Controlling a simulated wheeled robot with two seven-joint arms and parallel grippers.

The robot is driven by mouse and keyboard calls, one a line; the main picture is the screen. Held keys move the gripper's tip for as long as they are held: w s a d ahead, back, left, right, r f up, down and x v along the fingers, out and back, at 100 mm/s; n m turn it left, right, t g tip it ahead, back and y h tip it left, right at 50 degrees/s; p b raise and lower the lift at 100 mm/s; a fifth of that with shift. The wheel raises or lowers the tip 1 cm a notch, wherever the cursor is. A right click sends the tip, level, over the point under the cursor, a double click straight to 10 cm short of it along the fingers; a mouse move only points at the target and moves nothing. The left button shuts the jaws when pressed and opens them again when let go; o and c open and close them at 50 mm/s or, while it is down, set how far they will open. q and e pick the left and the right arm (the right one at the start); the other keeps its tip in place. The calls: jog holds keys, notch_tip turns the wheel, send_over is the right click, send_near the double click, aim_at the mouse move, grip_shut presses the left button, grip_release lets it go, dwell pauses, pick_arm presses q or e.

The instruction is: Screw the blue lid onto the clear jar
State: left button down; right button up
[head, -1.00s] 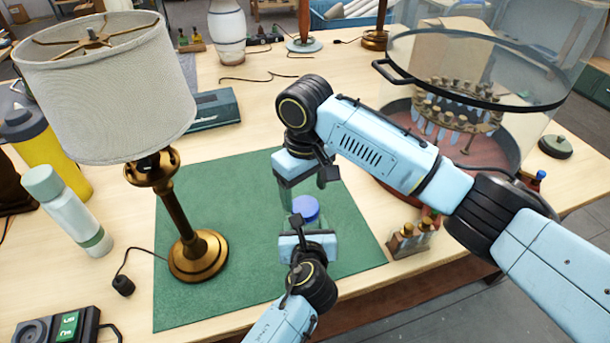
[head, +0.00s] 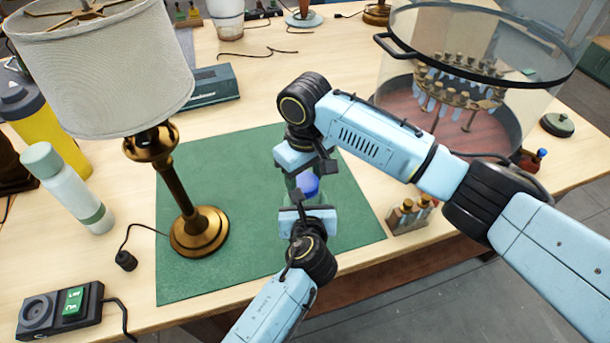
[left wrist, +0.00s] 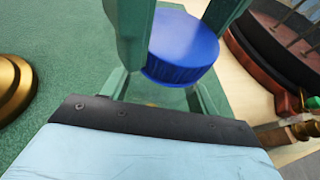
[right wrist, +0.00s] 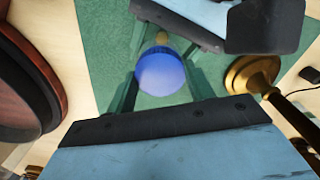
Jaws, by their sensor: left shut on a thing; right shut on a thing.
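The blue lid (head: 308,187) is round with a ribbed edge and sits over the mouth of the clear jar (left wrist: 170,97). Whether its thread is engaged cannot be told. My right gripper (head: 303,181) comes down from above and is shut on the lid, which also shows between its fingers in the right wrist view (right wrist: 160,74). My left gripper (head: 306,205) is low, on the near side, and shut on the jar. The jar is mostly hidden by the grippers and the lid, and in the left wrist view the lid (left wrist: 183,47) is above it.
A brass lamp (head: 199,233) with a large shade stands on the green mat (head: 235,270), left of the grippers. A large glass vessel (head: 475,95) and small bottles (head: 408,216) are to the right. A pale bottle (head: 70,188) is at far left.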

jog(key=o, duration=1.1)
notch_tip(320, 180, up, 12)
jog(key=shift+r, duration=0.1)
pick_arm(q)
jog(key=shift+c, duration=1.6)
grip_release()
